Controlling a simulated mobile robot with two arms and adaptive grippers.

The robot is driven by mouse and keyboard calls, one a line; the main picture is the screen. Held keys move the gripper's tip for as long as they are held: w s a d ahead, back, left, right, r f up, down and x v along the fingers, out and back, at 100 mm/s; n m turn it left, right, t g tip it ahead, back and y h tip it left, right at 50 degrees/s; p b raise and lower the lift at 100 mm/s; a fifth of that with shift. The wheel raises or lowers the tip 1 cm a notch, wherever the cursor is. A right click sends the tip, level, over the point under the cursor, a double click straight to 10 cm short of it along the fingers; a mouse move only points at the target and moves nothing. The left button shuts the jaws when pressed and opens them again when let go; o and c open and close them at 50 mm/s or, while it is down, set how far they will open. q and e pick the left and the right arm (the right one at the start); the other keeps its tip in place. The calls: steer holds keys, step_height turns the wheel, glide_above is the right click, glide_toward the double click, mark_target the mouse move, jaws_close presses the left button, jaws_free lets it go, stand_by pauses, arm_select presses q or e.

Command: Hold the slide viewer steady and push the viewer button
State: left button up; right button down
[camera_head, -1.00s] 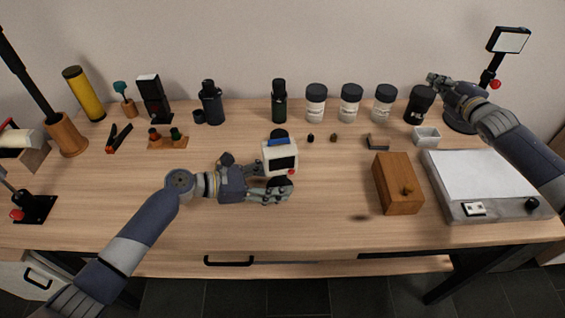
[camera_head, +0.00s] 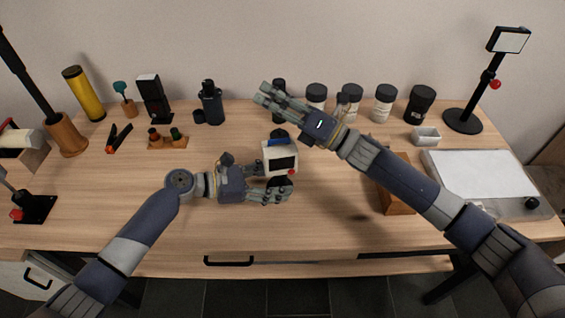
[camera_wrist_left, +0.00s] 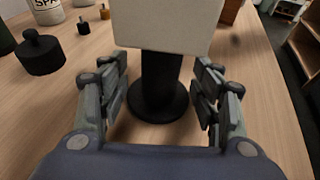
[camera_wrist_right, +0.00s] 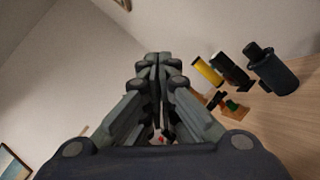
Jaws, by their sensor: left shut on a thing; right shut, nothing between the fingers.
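The slide viewer (camera_head: 272,154) is a white box with a dark screen and a blue piece on top. It stands upright on a black stem and round base, seen in the left wrist view (camera_wrist_left: 161,88). A red button (camera_head: 291,172) is at its lower right corner. My left gripper (camera_head: 279,182) is shut on the stem below the box, a finger on each side. My right gripper (camera_head: 262,94) is shut and empty, raised above and behind the viewer, its fingers pointing up-left. It also shows closed in the right wrist view (camera_wrist_right: 158,60).
A wooden box (camera_head: 396,203) and a white-topped panel (camera_head: 480,175) are at the right, partly behind my right arm. Several bottles and jars (camera_head: 384,104) line the back. A stand with a red ball (camera_head: 463,122) is far right. The front middle is clear.

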steer(key=s+a+r+n+g+y, duration=0.1)
steer(key=s+a+n+g+y, duration=0.1)
steer(key=s+a+n+g, duration=0.4)
steer(key=s+a+r+n+g+y, duration=0.1)
steer(key=s+a+n+y, duration=0.15)
steer(key=s, duration=0.45)
steer(key=s+d+f+m+t+h, duration=0.2)
steer(key=d+f+m+t, duration=0.1)
steer(key=d+f+m, duration=0.1)
steer(key=s+d+f+m+t+h, duration=0.2)
steer(key=s+d+f+m+t, duration=0.1)
steer(key=d+f, duration=0.3)
steer(key=s+d+f+m+t+h, duration=0.3)
steer(key=d+f+m, duration=0.2)
steer(key=f, duration=0.2)
steer(key=shift+s+d+f+t, duration=0.2)
steer(key=shift+f+t, duration=0.1)
steer(key=shift+f, duration=0.05)
steer(key=shift+d+f, duration=0.1)
steer(key=shift+f, duration=0.05)
steer(key=shift+w, duration=0.3)
glide_toward(274, 173)
steer(key=shift+s+x, duration=0.15)
steer(key=shift+x, duration=0.75)
steer(key=shift+s+x, duration=0.15)
steer(key=shift+x, duration=0.75)
steer(key=shift+w+r, duration=0.15)
steer(key=shift+r, duration=0.05)
steer(key=shift+w, duration=0.3)
